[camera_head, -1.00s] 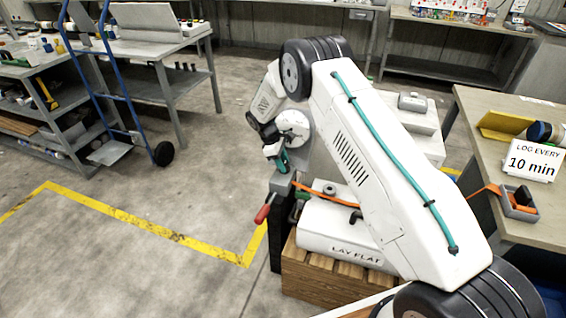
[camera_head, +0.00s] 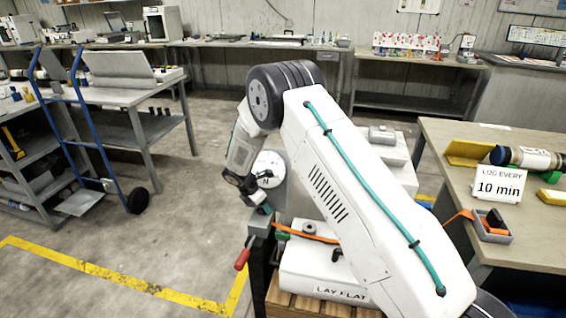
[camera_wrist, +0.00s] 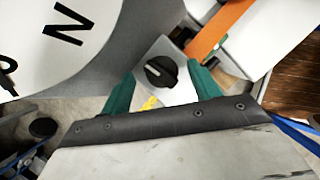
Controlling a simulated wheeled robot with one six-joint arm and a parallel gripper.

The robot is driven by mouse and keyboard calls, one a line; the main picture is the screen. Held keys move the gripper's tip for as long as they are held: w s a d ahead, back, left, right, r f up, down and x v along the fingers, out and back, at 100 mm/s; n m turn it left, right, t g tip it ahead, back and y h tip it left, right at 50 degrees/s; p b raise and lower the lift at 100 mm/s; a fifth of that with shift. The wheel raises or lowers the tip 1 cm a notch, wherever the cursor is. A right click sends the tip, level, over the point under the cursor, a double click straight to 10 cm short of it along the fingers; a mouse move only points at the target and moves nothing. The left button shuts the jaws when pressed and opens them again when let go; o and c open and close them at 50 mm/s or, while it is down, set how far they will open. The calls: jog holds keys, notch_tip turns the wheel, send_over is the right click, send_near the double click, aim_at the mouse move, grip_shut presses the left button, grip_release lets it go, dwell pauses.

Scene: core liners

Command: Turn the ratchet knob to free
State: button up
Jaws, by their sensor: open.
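The black ratchet knob (camera_wrist: 160,72) sits on a light grey plate (camera_wrist: 150,55) in the wrist view. My gripper (camera_wrist: 163,84) is open, with one green finger to each side of the knob. I cannot tell whether either finger touches it. In the head view my gripper (camera_head: 265,208) is at the top of the grey ratchet body (camera_head: 261,222), which has a red-gripped handle (camera_head: 242,258). The knob is hidden there. An orange strap (camera_head: 308,236) runs right from the ratchet.
A white disc lettered "N" (camera_wrist: 66,30) stands close left of the knob. A white "LAY FLAT" case (camera_head: 315,265) lies on a wooden crate (camera_head: 290,304). A workbench (camera_head: 450,150) stands right, a blue hand truck (camera_head: 90,140) left.

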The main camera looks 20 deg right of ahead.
jog(key=n+t, duration=0.1)
jog(key=n, duration=0.2)
jog(key=n+t+y, duration=0.1)
jog(key=n, duration=0.2)
jog(key=shift+s+d+n+y, duration=0.2)
jog(key=shift+n+y, duration=0.1)
jog(key=shift+n, duration=0.1)
jog(key=s+d+r+m, duration=0.2)
jog(key=s+r+m, duration=0.3)
jog(key=r, duration=0.8)
jog(key=s+d+r+m, duration=0.1)
jog(key=s+r+m, duration=0.4)
jog(key=r, duration=0.9)
jog(key=shift+s+d+g, duration=0.3)
jog(key=shift+s+d, duration=0.05)
jog(key=shift+s, duration=1.25)
